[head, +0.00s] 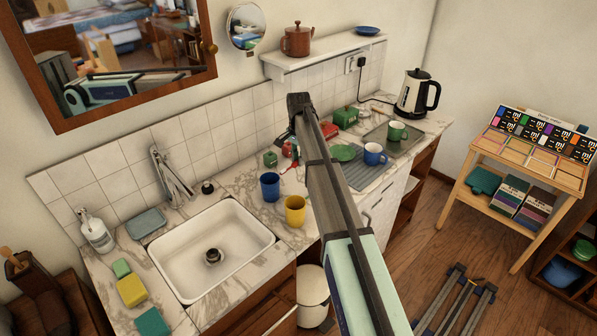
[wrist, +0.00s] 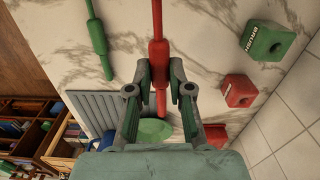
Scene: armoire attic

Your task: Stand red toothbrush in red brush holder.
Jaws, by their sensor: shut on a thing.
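My gripper (wrist: 160,78) is shut on the red toothbrush (wrist: 158,50), whose thin shaft runs up to the top edge of the wrist view. The red brush holder (wrist: 240,91), a small block with a hole in its top, stands on the marble to the right of my gripper, apart from the toothbrush. A green brush holder (wrist: 267,40) with lettering stands beyond it and also shows in the head view (head: 270,159). A green toothbrush (wrist: 98,36) lies on the marble to the left. In the head view my arm hides most of the gripper and the toothbrush.
A blue cup (head: 270,187) and a yellow cup (head: 295,211) stand between the sink (head: 265,237) and my arm. A green plate (wrist: 154,131) and a grey drying mat (wrist: 90,108) lie nearby. The tiled wall (wrist: 290,115) is close behind the holders.

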